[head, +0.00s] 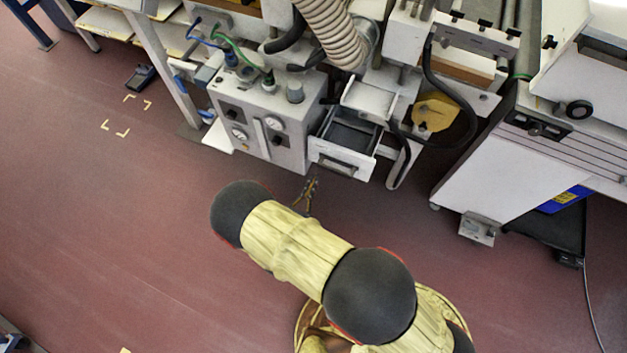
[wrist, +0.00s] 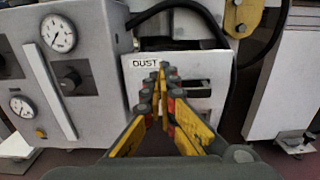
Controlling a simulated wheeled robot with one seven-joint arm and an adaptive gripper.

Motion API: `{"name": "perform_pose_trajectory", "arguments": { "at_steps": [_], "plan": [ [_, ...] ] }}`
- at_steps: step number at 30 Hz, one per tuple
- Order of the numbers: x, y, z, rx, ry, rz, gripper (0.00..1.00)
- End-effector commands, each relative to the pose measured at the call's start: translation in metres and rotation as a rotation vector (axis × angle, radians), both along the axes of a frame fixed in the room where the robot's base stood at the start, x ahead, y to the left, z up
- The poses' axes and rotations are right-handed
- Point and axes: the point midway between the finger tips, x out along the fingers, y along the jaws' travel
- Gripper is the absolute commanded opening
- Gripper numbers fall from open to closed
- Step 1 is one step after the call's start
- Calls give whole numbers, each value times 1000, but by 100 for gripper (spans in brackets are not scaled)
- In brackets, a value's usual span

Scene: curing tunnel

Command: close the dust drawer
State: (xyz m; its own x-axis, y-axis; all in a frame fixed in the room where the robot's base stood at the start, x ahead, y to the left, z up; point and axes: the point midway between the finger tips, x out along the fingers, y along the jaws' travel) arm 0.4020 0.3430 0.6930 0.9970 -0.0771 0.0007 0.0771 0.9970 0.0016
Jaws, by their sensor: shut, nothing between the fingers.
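The dust drawer (head: 345,146) is a light grey box with a dark inside, and it stands pulled out of the machine in the head view. Its white front carries a slot handle and a "DUST" label, seen in the wrist view (wrist: 198,98). My gripper (head: 309,190) is shut and empty, just in front of the drawer's front in the head view. In the wrist view the yellow and dark fingers (wrist: 161,70) point at the drawer front and cover part of it beside the label. I cannot tell whether the fingertips touch it.
A grey gauge box (head: 262,125) with dials stands directly left of the drawer. A ribbed hose (head: 333,33) and a black cable (head: 470,115) hang nearby. A white cabinet (head: 500,160) stands to the right.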

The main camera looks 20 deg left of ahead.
Motion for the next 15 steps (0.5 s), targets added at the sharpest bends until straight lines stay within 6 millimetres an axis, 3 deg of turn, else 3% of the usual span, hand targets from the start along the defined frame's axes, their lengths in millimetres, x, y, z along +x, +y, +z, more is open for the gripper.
{"name": "perform_pose_trajectory", "arguments": {
  "at_steps": [15],
  "plan": [
    [92,-8,-2,1,-1,-5,0]
  ]
}}
